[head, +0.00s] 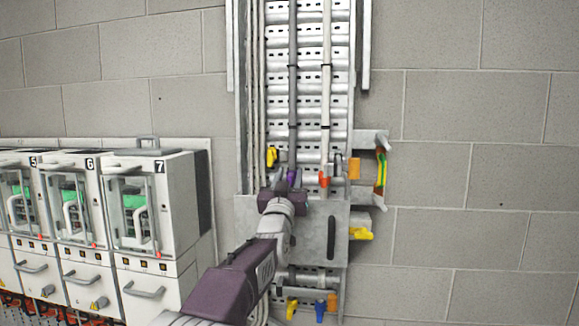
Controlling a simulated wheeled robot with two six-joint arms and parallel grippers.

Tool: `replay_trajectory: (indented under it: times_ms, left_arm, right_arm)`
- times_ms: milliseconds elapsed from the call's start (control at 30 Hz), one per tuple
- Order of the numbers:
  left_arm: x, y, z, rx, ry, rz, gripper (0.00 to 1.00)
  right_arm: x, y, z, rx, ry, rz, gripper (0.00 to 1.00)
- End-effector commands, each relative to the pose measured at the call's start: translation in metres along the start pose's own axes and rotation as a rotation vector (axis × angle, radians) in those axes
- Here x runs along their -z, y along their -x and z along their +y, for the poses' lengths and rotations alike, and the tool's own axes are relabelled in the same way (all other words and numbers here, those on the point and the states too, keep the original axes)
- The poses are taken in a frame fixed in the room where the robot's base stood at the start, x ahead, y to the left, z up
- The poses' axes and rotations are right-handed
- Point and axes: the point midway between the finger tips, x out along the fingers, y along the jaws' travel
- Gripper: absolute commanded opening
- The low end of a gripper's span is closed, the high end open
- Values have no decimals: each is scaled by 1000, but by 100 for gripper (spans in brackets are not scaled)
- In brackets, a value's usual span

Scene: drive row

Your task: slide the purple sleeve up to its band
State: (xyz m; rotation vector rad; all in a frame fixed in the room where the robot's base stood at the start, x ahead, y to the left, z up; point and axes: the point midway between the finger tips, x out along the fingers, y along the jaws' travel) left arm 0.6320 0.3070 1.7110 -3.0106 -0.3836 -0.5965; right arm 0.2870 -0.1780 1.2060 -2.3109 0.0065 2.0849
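The purple sleeve (292,177) sits low on the left grey cable, which runs up the cable ladder. Dark bands ring this cable higher up, one lower band (292,124) and one upper band (292,67). The sleeve is well below both. My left gripper (291,178) is at the sleeve, with its fingers around or just in front of it. The gripper body hides the sleeve's lower part. I cannot tell whether the fingers are closed on it. My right gripper is not in view.
An orange-red sleeve (324,179) sits on the paler cable to the right. A yellow piece (271,157) is close on the left. A grey metal plate (318,235) and a yellow piece (360,234) are below right. White cabinets (165,205) stand at left.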

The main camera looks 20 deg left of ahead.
Motion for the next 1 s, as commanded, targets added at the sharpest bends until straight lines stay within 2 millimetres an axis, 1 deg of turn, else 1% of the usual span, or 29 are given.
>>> replay_trajectory:
  times_ms: [200,233,333,367,1000]
  left_arm:
    - [-1,0,0,0,0,0,36]
    - [-1,0,0,0,0,0,31]
    - [-1,0,0,0,0,0,3]
    - [-1,0,0,0,0,0,0]
    - [-2,0,0,0,0,-2,0]
  right_arm:
    - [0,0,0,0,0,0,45]
    - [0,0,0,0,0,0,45]
    - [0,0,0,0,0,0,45]
    - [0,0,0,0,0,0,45]
    - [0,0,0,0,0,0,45]
